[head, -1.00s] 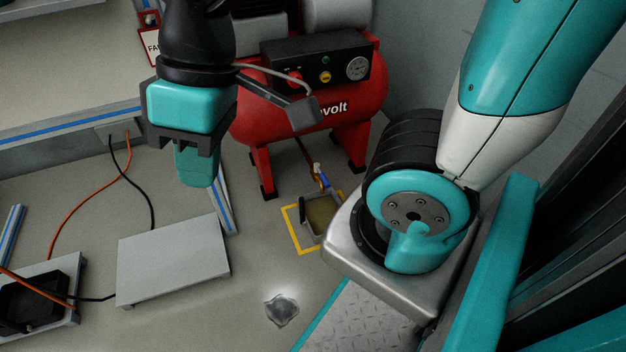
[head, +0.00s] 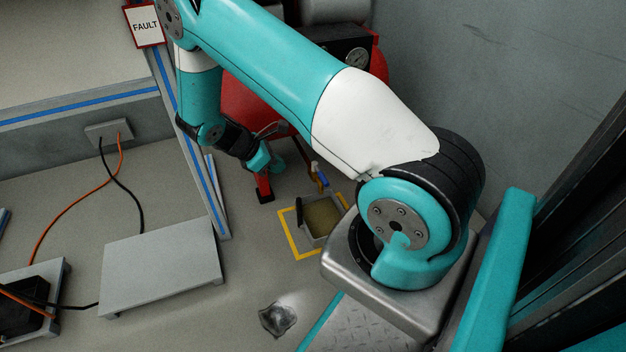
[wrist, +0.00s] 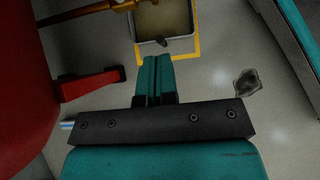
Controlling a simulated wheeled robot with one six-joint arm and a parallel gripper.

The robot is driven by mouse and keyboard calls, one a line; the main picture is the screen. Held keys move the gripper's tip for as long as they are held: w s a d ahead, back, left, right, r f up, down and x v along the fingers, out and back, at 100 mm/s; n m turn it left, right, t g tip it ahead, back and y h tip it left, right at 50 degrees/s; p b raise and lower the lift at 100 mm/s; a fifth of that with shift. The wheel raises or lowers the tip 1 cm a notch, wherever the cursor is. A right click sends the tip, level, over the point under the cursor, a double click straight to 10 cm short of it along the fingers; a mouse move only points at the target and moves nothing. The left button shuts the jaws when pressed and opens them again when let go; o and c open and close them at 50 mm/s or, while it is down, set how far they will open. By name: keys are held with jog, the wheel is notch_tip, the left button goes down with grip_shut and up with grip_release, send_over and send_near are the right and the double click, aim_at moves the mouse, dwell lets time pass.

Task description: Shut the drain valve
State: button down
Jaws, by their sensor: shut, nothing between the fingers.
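The drain valve, with a small blue handle (head: 322,181), sits low under the red compressor (head: 245,112) in the head view, just above the drip tray. A brass pipe (wrist: 92,14) runs towards the tray at the top of the wrist view; the blue handle is not clear there. My gripper (head: 277,163) is shut and empty, low beside the compressor's red leg and left of the valve, apart from it. In the wrist view my shut fingers (wrist: 156,66) point at the tray's near edge. The handle's exact angle is too small to tell.
The grey drip tray (head: 304,226) stands inside a yellow floor square (head: 289,234). A dark floor patch (head: 278,319) lies nearer. A red leg (wrist: 92,84) is left of my fingers. A low grey platform (head: 160,268) and cables (head: 125,185) are at left.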

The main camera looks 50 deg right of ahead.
aim_at(321, 175)
jog(key=shift+f, duration=0.1)
jog(key=s+d+r+b+x, duration=0.1)
jog(key=b+x, duration=0.7)
jog(key=x, duration=0.5)
jog(key=shift+d+r, duration=0.4)
jog(key=shift+r, duration=0.05)
jog(key=shift+s+r+p, duration=0.1)
jog(key=shift+s+p, duration=0.05)
jog(key=shift+p, duration=0.15)
